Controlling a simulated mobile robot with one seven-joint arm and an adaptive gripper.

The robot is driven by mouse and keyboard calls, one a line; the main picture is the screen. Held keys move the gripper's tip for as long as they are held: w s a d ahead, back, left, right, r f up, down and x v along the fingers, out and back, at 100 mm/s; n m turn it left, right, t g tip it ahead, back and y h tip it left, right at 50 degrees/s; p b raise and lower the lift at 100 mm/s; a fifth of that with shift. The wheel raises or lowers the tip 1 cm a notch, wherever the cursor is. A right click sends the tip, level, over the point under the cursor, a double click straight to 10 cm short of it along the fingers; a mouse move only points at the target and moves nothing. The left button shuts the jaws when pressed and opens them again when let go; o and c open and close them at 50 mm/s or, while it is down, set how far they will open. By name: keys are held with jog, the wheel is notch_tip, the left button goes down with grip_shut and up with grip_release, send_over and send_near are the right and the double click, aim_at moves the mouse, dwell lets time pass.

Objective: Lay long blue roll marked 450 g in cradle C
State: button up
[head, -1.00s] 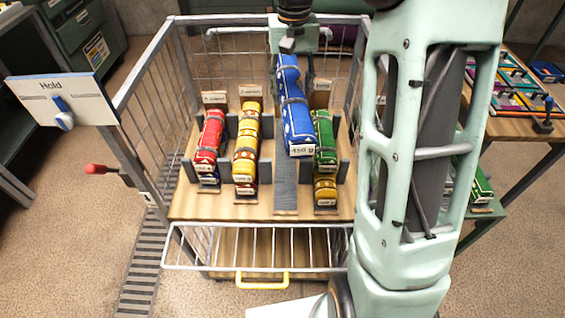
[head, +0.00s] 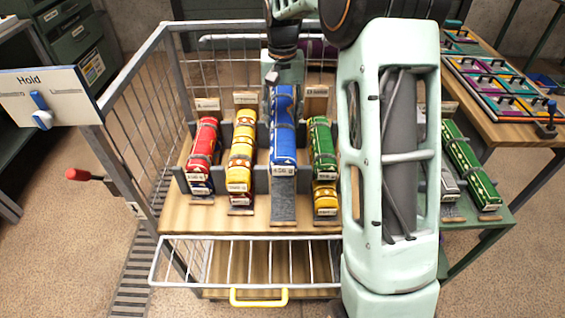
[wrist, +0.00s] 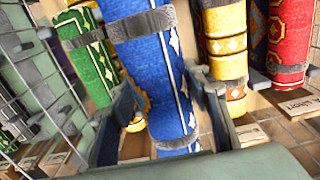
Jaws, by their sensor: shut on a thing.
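The long blue roll (head: 284,130) is held in my gripper (head: 283,80), which grips it near its far end in the head view. The roll lies lengthwise over the third cradle from the left, whose bare grey strip (head: 284,207) shows in front of it. A white label (head: 283,169) is on its near end. In the wrist view the blue roll (wrist: 152,65) sits between the two fingers of my gripper (wrist: 163,108). The cradle's letter sign is hidden, and I cannot tell whether the roll touches the cradle.
Stacked red rolls (head: 204,145) and yellow rolls (head: 241,150) lie in cradles to the left; a green roll (head: 321,140) lies close on the right. Wire mesh sides (head: 140,115) enclose the rack. A "Hold" board (head: 45,97) stands at left. A side table (head: 495,222) holds more rolls.

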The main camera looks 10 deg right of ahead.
notch_tip(320, 180, down, 16)
jog(key=shift+b, duration=0.9)
jog(key=shift+f, duration=0.1)
jog(key=shift+f, duration=0.15)
jog(key=o, duration=1.6)
jog(key=shift+c, duration=0.2)
notch_tip(320, 180, up, 12)
jog(key=shift+r+p, duration=0.2)
jog(key=shift+p, duration=0.55)
